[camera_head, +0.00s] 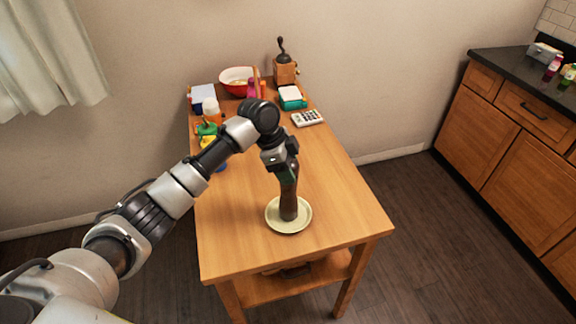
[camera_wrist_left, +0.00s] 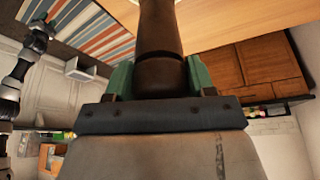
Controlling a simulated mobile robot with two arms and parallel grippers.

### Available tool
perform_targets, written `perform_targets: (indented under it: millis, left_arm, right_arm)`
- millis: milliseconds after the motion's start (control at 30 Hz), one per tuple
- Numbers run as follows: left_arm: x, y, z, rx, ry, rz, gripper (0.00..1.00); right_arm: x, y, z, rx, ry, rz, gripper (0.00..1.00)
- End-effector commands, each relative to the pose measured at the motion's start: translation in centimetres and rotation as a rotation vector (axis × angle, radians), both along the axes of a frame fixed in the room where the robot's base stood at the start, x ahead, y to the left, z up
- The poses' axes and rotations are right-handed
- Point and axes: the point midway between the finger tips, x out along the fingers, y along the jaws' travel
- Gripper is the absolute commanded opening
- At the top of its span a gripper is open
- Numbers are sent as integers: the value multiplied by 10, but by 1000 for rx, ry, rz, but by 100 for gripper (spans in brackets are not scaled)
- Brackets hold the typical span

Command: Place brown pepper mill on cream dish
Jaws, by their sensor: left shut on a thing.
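The brown pepper mill (camera_head: 288,205) stands upright over the cream dish (camera_head: 273,222) near the front of the wooden table. Its base appears to be on or just above the dish; I cannot tell whether it touches. My left gripper (camera_head: 289,176) is shut on the upper part of the mill from above. In the left wrist view the mill (camera_wrist_left: 160,40) sits between the green finger pads of the left gripper (camera_wrist_left: 160,78). The dish is not seen in the wrist view.
The table's front right is clear.

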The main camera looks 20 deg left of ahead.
Motion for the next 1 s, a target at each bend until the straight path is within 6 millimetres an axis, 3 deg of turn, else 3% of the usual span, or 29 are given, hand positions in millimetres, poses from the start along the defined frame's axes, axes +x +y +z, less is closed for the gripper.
perform_targets:
  millis: [167, 200, 367, 733, 1000]
  left_arm:
    - [0, 0, -2, -1, -1, 0, 8]
    - [0, 0, -3, 0, 0, 0, 57]
    - [0, 0, -2, 0, 0, 0, 80]
    - [0, 2, 5, 0, -2, 1, 80]
    - [-3, 22, 52, 0, -6, 0, 80]
  right_arm:
    - [0, 0, 0, 0, -1, 0, 43]
    - [0, 0, 0, 0, -1, 0, 43]
    - [0, 0, 0, -1, -1, 0, 43]
    - [0, -1, -2, -2, 0, 0, 43]
    - [0, -2, -15, -3, -1, 0, 43]
